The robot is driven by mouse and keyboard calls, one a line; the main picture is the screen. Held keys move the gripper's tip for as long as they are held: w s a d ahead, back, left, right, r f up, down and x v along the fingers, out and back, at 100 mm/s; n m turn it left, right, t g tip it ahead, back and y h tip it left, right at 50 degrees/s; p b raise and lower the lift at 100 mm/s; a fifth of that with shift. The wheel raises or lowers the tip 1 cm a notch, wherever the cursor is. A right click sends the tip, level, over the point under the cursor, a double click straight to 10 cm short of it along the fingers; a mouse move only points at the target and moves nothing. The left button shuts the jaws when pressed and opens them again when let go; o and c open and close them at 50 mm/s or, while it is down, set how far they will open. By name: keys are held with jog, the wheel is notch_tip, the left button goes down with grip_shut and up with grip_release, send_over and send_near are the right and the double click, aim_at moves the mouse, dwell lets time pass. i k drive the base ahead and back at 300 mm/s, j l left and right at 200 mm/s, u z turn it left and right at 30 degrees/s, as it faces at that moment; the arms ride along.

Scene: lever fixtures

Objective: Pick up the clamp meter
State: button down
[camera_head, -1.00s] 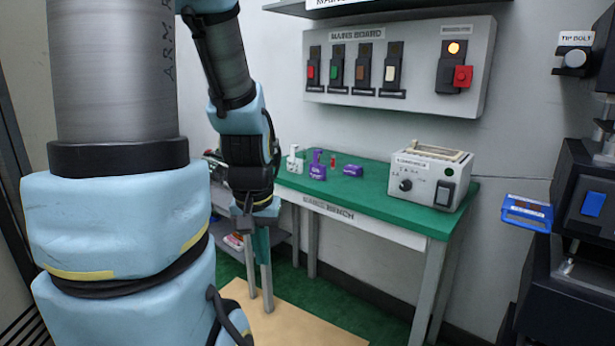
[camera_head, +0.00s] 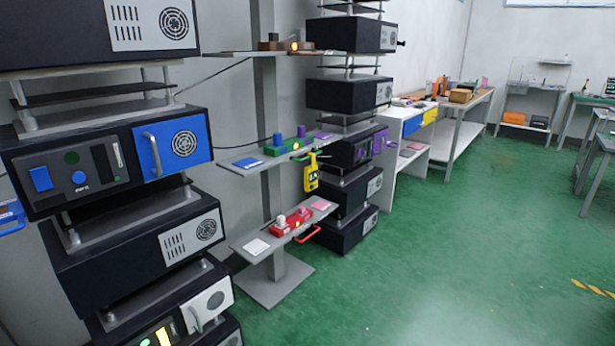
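A yellow clamp meter (camera_head: 310,176) with a small dark display is upright at the right side of a grey post with shelves. It appears to hang by its top near the middle shelf (camera_head: 240,157); what holds it is too small to tell. It is above the lower shelf (camera_head: 258,239). My gripper and arm are not in view.
Stacked black equipment units (camera_head: 125,235) stand close on the left, and another stack (camera_head: 345,165) stands behind the meter. The lower shelf bears a red block (camera_head: 291,222) with a red handle sticking out. The green floor (camera_head: 430,250) is open on the right.

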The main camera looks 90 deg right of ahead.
aim_at(310, 172)
jog(key=k+l, duration=0.2)
jog(key=l, duration=0.3)
jog(key=k+l+u, duration=0.1)
jog(key=l, duration=0.45)
jog(key=k+l, duration=0.35)
jog(key=k+l+u, duration=0.1)
jog(key=k+l, duration=0.15)
jog(key=l, duration=0.4)
jog(key=k+l, duration=0.25)
jog(key=l, duration=0.2)
jog(key=k+l, duration=0.25)
jog(key=l, duration=0.25)
jog(key=k+l+u, duration=0.1)
jog(key=k+l, duration=0.15)
jog(key=l, duration=0.2)
jog(key=k+l, duration=0.25)
jog(key=l, duration=0.25)
jog(key=u, duration=0.05)
